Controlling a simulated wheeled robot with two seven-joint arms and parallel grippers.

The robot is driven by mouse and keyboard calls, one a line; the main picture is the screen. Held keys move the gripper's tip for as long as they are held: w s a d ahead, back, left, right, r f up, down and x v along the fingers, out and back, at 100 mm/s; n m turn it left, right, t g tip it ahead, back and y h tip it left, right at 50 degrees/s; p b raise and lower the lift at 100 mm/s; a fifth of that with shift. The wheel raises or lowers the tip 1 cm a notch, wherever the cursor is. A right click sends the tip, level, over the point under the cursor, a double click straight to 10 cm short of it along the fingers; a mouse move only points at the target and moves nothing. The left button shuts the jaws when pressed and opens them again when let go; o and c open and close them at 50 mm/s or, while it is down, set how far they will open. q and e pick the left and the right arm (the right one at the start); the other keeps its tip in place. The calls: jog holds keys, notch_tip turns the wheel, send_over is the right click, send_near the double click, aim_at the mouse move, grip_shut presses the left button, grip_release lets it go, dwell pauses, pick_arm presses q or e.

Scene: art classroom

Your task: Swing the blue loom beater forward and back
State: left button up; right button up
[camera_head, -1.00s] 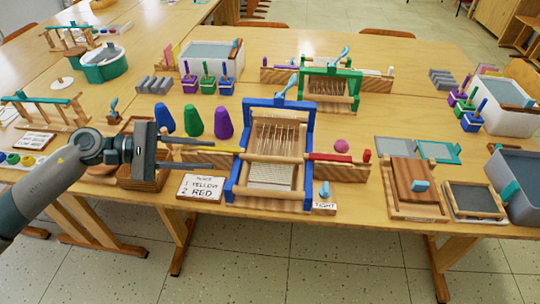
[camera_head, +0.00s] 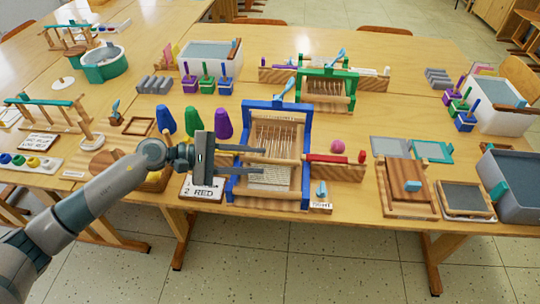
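The blue loom (camera_head: 307,130) stands upright near the table's front edge, with a light-blue handle (camera_head: 285,89) at its top. Inside it are pale vertical strands (camera_head: 279,130), a wooden crossbar (camera_head: 285,159) and a white woven panel (camera_head: 270,178). My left gripper (camera_head: 265,163) comes in from the left and points right. Its two fingers are apart and reach over the loom's left post, in front of the crossbar's left end. Nothing shows between them, and I cannot tell if they touch the loom. My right gripper is out of view.
A red shuttle (camera_head: 328,158) lies right of the loom. Blue, green and purple cones (camera_head: 222,124) stand behind my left gripper. A sign card (camera_head: 207,189) is below it. A green loom (camera_head: 327,88) stands farther back. Wooden frames (camera_head: 405,205) and a grey bin (camera_head: 512,190) are at right.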

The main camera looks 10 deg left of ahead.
aim_at(263, 160)
pick_arm(q)
jog(key=shift+p+x, duration=0.55)
jog(key=shift+x, duration=1.9)
grip_shut()
